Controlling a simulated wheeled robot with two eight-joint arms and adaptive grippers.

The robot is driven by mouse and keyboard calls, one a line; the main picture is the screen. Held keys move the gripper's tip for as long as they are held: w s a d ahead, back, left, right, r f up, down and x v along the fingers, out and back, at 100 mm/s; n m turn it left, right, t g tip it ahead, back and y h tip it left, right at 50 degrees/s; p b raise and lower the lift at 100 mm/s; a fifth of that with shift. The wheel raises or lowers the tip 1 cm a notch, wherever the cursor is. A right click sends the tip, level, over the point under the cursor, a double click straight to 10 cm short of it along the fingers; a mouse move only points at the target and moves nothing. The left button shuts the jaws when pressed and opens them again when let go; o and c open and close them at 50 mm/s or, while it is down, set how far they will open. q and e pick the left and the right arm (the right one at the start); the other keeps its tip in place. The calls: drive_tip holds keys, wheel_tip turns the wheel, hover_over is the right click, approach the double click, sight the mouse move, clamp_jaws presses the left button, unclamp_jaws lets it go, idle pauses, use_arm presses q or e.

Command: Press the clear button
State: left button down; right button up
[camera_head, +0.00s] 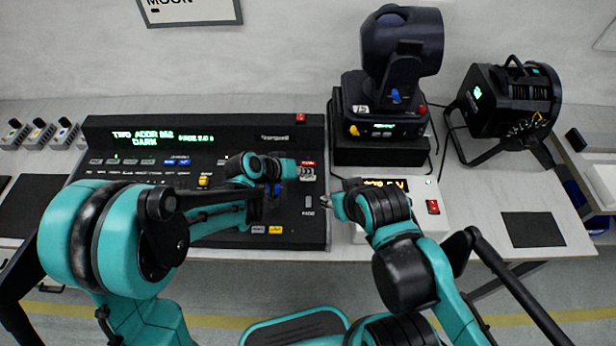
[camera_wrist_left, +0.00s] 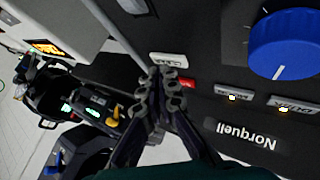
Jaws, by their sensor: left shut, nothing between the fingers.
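The black lighting console (camera_head: 220,150) lies on the table with a lit green display (camera_head: 150,138). My left gripper (camera_head: 307,171) is shut and empty, over the right part of the console. In the left wrist view its fingertips (camera_wrist_left: 167,80) are together beside a white key (camera_wrist_left: 168,59) and a small red key (camera_wrist_left: 187,84). The white key's lettering is too small to read surely, so I cannot tell which key is clear. Contact cannot be told. My right gripper (camera_head: 338,204) is by the console's right edge; its fingers are too small to judge.
A blue knob (camera_wrist_left: 284,43) and two pale keys are close by in the left wrist view. A moving-head light (camera_head: 400,50) stands on a black box behind. A black par can (camera_head: 508,100) stands at the right. A white unit with a red switch (camera_head: 432,207) is beside the console.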

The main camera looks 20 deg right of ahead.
sight(306, 179)
use_arm(q)
drive_tip(key=shift+f+b, duration=0.3)
drive_tip(key=shift+f, duration=0.05)
drive_tip(key=shift+r, duration=0.1)
idle(0.4)
drive_tip(key=shift+r+p, duration=0.55)
drive_tip(key=shift+r, duration=0.15)
drive_tip(key=shift+r+p, duration=1.85)
drive_tip(key=shift+r, duration=0.75)
drive_tip(key=shift+f, duration=0.1)
